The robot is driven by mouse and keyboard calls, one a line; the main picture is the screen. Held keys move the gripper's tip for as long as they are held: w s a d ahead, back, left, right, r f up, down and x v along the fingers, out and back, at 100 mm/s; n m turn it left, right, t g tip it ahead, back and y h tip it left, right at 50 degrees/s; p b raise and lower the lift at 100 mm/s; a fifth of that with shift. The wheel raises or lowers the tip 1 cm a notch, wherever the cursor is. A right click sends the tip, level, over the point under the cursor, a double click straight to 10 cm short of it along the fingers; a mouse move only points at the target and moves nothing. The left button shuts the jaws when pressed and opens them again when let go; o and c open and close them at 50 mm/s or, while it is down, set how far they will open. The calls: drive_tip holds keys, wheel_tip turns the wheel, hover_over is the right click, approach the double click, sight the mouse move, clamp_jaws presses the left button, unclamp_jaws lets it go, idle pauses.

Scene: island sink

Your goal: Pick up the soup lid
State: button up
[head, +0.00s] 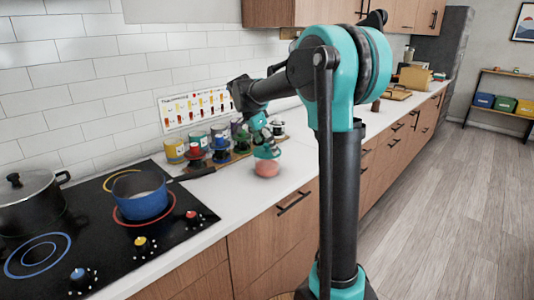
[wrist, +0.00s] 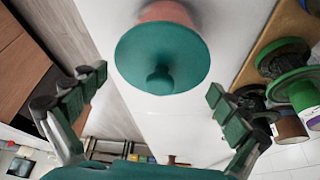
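The teal soup lid (wrist: 150,48) is round with a small knob and sits on a pinkish container (wrist: 168,11) in the wrist view. In the head view, the lid (head: 266,153) tops the same container (head: 266,169) on the white counter, beside the long board of jars.
Several jars and cans (head: 197,140) stand behind the container against the tiled wall. A blue pot (head: 140,194) with a dark handle sits on the stove (head: 165,240) to the left. The counter (head: 310,160) right of the container is partly clear.

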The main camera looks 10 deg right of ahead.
drive_tip(key=c, duration=1.1)
drive_tip(key=shift+r, duration=0.1)
drive_tip(key=shift+c, duration=0.2)
